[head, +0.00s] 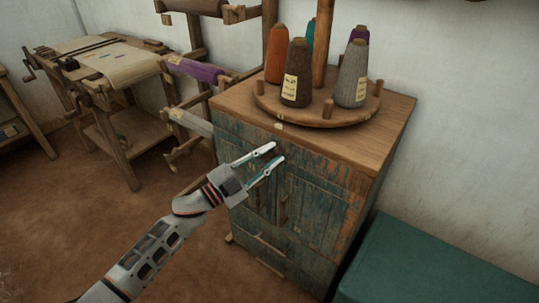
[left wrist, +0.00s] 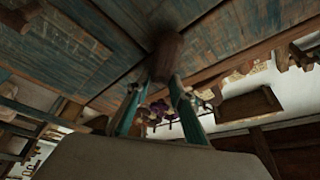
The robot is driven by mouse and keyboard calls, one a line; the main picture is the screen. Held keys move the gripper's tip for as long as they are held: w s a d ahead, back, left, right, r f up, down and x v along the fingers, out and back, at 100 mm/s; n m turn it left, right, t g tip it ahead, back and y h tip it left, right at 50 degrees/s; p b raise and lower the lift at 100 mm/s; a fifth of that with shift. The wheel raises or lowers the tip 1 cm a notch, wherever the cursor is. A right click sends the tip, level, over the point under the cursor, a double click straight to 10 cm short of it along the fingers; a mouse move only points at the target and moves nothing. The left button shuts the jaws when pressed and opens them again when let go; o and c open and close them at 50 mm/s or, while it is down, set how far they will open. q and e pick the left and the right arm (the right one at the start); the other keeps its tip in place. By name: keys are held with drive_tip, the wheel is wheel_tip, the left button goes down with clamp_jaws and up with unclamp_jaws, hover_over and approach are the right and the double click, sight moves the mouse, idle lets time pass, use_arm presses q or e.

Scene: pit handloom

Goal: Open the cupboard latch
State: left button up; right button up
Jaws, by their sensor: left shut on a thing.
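The cupboard (head: 322,205) has worn blue-green doors and a brown wooden top, and its doors look shut. My left gripper (head: 277,154) is at the upper part of the door front, near the middle seam. In the left wrist view, the fingers (left wrist: 163,88) are closed on a dark brown wooden piece, which looks like the latch (left wrist: 166,52), against the blue-green boards. In the head view the fingertips mostly hide this piece. My right gripper is not in view.
A round wooden stand (head: 318,113) with several yarn cones sits on the cupboard top. A teal box (head: 435,260) stands at right. A wooden rack with yarn rolls (head: 195,70) is just left of the cupboard, and a work table (head: 100,70) is farther left. Open floor (head: 60,220) lies at left.

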use_arm(q)
drive_tip(key=m, duration=0.1)
drive_tip(key=m+g+p, duration=0.1)
drive_tip(key=m, duration=0.1)
drive_tip(key=shift+r, duration=0.25)
drive_tip(key=m+g+p, duration=0.1)
drive_tip(key=m, duration=0.1)
drive_tip(key=shift+m+y, duration=0.3)
drive_tip(key=shift+m, duration=0.1)
drive_tip(key=shift+f+m+g+y+p, duration=0.15)
drive_tip(key=shift+m+g+y+p, duration=0.15)
drive_tip(key=shift+m+p, duration=0.5)
drive_tip(key=shift+f+m, duration=0.15)
drive_tip(key=shift+m, duration=0.15)
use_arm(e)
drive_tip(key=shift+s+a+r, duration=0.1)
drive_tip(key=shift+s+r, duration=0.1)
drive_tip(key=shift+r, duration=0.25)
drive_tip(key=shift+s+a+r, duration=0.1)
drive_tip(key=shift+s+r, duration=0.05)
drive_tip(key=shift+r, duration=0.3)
use_arm(q)
drive_tip(key=o, duration=1.1)
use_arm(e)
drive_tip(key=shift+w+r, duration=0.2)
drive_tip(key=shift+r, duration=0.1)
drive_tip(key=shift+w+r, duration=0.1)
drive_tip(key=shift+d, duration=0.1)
